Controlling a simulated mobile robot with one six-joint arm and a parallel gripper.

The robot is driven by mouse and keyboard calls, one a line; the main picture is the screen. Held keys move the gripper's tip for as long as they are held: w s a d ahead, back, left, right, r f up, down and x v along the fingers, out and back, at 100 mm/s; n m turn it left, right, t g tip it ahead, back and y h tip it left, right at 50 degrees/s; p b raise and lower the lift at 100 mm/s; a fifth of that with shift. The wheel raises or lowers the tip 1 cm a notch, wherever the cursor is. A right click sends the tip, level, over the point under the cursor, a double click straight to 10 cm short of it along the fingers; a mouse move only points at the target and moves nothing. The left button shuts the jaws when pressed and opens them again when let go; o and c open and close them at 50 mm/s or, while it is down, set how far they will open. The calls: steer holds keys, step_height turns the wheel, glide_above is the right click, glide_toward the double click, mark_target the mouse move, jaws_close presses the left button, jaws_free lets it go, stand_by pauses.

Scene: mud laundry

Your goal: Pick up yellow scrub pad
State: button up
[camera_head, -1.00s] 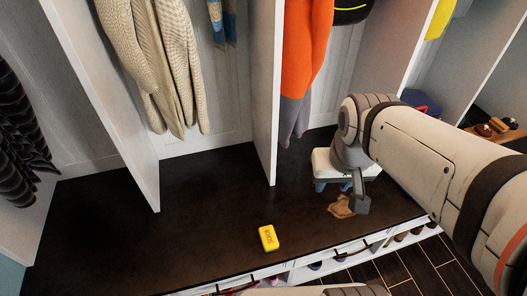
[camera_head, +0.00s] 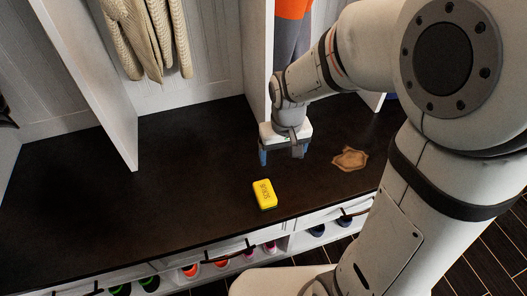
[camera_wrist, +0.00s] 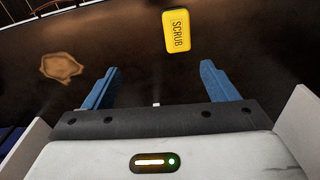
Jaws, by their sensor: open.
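The yellow scrub pad (camera_head: 264,194) lies flat on the dark bench top (camera_head: 190,190), near its front edge, with dark lettering on it. In the wrist view the scrub pad (camera_wrist: 177,31) is ahead of the fingers, nearer the right finger and beyond its tip. My gripper (camera_head: 285,160) hangs above the bench, behind and slightly right of the pad in the head view. Its two blue fingers (camera_wrist: 158,80) are spread wide in the wrist view, with nothing between them. The pad is fully visible and apart from the gripper.
A tan, flat, irregular piece (camera_head: 350,159) lies on the bench right of the pad. A white divider (camera_head: 257,60) stands behind my gripper. Shoes (camera_head: 190,270) sit in cubbies below the front edge. The bench left of the pad is clear.

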steer(key=n+b, duration=0.1)
steer(key=b, duration=0.5)
glide_above(265, 191)
steer(key=shift+g, duration=0.4)
step_height(265, 191, down, 16)
steer(key=shift+w+r, duration=0.15)
steer(key=shift+r, duration=0.05)
step_height(265, 191, down, 6)
steer(key=b, duration=0.3)
steer(key=shift+r, duration=0.1)
steer(key=shift+c, duration=0.2)
steer(key=c, duration=1)
